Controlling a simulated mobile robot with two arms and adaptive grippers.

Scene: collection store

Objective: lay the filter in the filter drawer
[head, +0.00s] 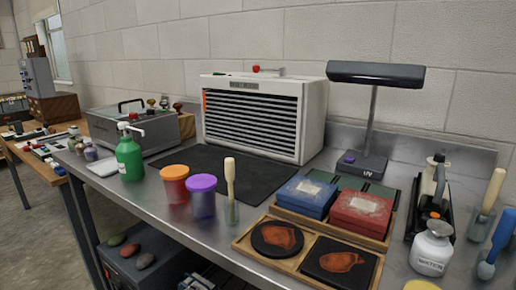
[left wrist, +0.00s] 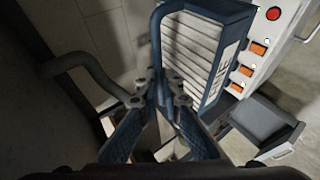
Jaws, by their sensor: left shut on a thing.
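In the left wrist view, my left gripper (left wrist: 160,98) is shut on the dark blue looped handle of the filter. The filter (left wrist: 196,58) is a blue-framed panel with pale pleats and hangs tilted beyond the fingers. The head view shows neither gripper, the filter nor this drawer.
A pale cabinet (left wrist: 262,42) with orange switches and a red button stands beside the filter in the wrist view. In the head view, a steel bench (head: 190,228) carries a louvred white unit (head: 262,87), a lamp (head: 375,76), jars and trays.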

